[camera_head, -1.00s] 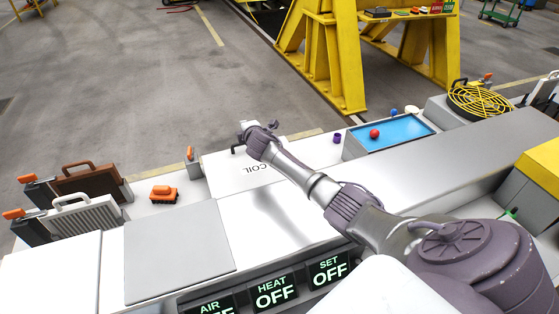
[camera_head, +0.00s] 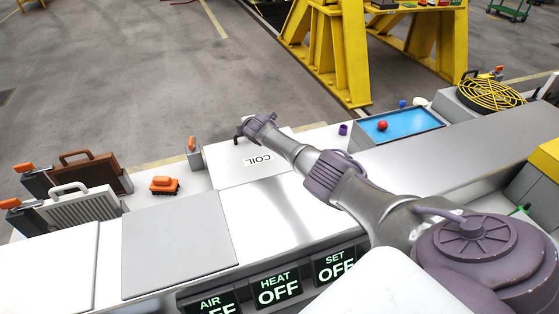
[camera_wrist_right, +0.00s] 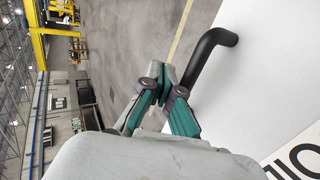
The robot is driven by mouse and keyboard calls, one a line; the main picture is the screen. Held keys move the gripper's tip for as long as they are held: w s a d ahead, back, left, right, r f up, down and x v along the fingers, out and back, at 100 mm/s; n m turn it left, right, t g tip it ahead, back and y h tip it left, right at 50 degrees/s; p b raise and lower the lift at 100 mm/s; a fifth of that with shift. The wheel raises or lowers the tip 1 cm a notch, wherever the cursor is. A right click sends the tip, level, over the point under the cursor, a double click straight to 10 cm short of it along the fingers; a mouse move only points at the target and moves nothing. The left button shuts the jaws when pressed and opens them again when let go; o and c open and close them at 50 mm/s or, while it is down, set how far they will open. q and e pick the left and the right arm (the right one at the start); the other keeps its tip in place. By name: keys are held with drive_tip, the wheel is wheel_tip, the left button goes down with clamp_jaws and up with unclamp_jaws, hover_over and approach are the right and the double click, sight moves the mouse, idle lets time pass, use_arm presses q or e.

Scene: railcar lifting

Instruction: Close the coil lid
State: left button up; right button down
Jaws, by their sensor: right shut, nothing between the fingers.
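The coil lid (camera_head: 232,170) is a white panel with a "COIL" label (camera_head: 259,159), in the middle of the counter in the head view. It looks flat or nearly flat; I cannot tell whether it is fully seated. Its black handle (camera_head: 238,135) is partly hidden behind my right gripper (camera_head: 257,122) at the lid's far edge. In the right wrist view the handle (camera_wrist_right: 210,45) rises from the white lid (camera_wrist_right: 275,75), right of the fingers. My right gripper (camera_wrist_right: 165,82) is shut and empty, very close beside the handle; I cannot tell whether they touch. My left gripper is out of view.
A blue tray (camera_head: 420,122) with a red ball (camera_head: 382,125) and a purple cup (camera_head: 343,129) stand to the right. An orange toy (camera_head: 164,185), a brown case (camera_head: 105,176) and a grey case (camera_head: 85,209) are left. Display panels (camera_head: 279,289) line the front.

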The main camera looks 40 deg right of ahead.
idle(0.4)
drive_tip(key=v, duration=1.2)
